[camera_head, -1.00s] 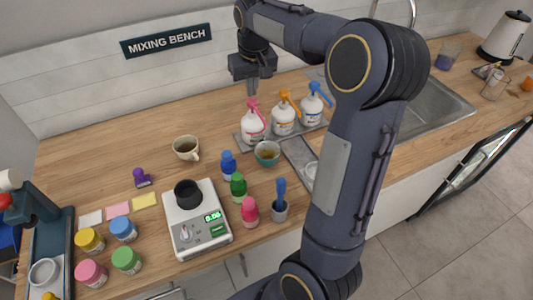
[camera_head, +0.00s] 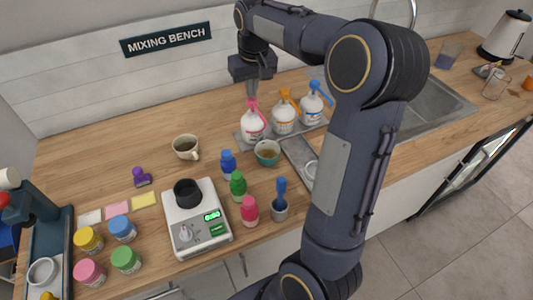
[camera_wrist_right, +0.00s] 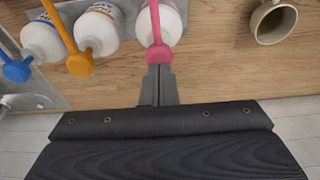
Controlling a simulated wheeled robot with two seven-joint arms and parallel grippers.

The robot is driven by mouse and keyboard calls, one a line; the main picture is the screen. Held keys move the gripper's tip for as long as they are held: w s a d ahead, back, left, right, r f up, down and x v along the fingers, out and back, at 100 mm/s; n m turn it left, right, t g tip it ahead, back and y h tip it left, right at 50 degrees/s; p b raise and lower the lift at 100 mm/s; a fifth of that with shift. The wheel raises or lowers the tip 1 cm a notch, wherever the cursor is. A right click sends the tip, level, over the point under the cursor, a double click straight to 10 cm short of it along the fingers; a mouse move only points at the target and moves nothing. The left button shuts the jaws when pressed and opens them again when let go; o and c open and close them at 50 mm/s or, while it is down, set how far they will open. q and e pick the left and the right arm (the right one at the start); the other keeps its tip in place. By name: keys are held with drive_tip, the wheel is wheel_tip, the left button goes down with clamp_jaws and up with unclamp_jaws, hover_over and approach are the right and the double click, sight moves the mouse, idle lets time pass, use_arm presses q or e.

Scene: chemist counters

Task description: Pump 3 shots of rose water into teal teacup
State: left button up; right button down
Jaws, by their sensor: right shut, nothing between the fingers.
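The teal teacup (camera_head: 267,153) stands upright on the counter with amber-brown liquid in it. Just behind it, a white bottle with a pink pump (camera_head: 253,125) stands at the left end of a grey tray. Its label is too small to read, so I cannot confirm that it is rose water. My right gripper (camera_head: 252,96) is shut and empty, pointing down directly above the pink pump. In the right wrist view its fingertips (camera_wrist_right: 159,70) are at the pink pump head (camera_wrist_right: 159,52), touching or nearly so. My left gripper is not in view.
White bottles with an orange pump (camera_head: 284,120) and a blue pump (camera_head: 312,109) stand close to the right. A cream mug (camera_head: 186,147) is to the left. Blue, green and pink small bottles and a scale (camera_head: 198,235) stand in front. The back left counter is clear.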

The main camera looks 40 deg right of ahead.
drive_tip(key=shift+f+b, duration=0.7)
drive_tip(key=shift+f, duration=0.45)
drive_tip(key=shift+r, duration=0.15)
drive_tip(key=shift+r+p, duration=1.3)
drive_tip(key=shift+p, duration=0.1)
drive_tip(key=shift+f, duration=0.15)
drive_tip(key=shift+f+b, duration=1.05)
drive_tip(key=shift+f, duration=0.25)
drive_tip(key=shift+s, duration=0.1)
